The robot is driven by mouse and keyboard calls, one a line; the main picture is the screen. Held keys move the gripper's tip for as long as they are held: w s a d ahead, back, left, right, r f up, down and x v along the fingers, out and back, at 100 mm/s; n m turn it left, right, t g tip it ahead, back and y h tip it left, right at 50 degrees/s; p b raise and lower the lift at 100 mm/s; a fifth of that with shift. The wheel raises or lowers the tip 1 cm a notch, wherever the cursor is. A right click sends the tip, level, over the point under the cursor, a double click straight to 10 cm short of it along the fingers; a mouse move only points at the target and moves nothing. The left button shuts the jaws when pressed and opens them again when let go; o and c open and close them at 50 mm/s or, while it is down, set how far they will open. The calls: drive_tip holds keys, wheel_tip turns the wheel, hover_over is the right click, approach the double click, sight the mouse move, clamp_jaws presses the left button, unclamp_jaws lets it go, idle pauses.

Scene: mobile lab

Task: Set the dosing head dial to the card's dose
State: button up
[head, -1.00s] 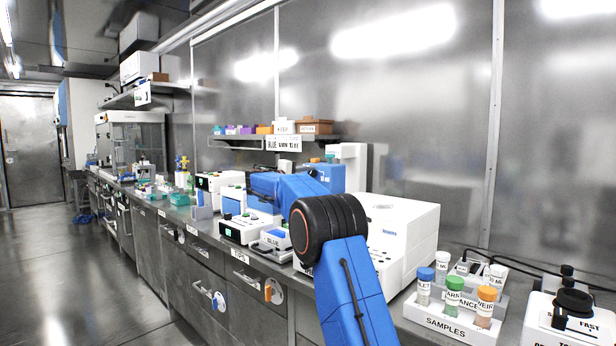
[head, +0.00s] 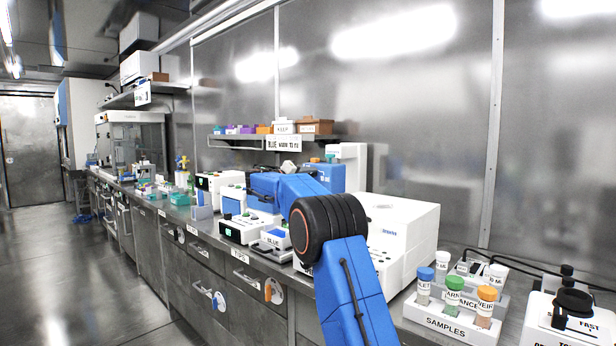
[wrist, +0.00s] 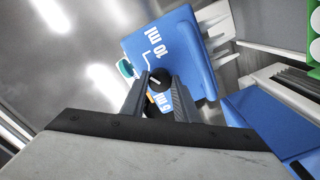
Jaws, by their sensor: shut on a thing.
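The dosing head is a blue box (wrist: 190,55) marked "10 ml" in the wrist view; it also shows in the head view (head: 326,174) behind my blue arm. Its dial (wrist: 161,77) is a dark round knob with a small pale mark. My gripper (wrist: 160,83) is shut on the dial, one dark finger on each side. A second "ml" label sits close to the dial, partly hidden between the fingers. In the head view my arm hides the dial and fingers. A card (head: 284,144) hangs from the shelf edge; it starts "BLUE" and the rest is too small to read surely.
A large white instrument (head: 402,235) stands right of my arm. A samples rack (head: 446,326) with blue, green and orange capped vials is at front right. White devices (head: 240,228) crowd the bench on the left. A shelf (head: 235,142) with small boxes is above.

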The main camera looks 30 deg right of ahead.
drive_tip(key=o, duration=1.1)
drive_tip(key=shift+c, duration=0.2)
drive_tip(key=shift+a, duration=0.1)
drive_tip(key=v, duration=1.7)
drive_tip(key=shift+a, duration=0.15)
drive_tip(key=shift+r, duration=0.1)
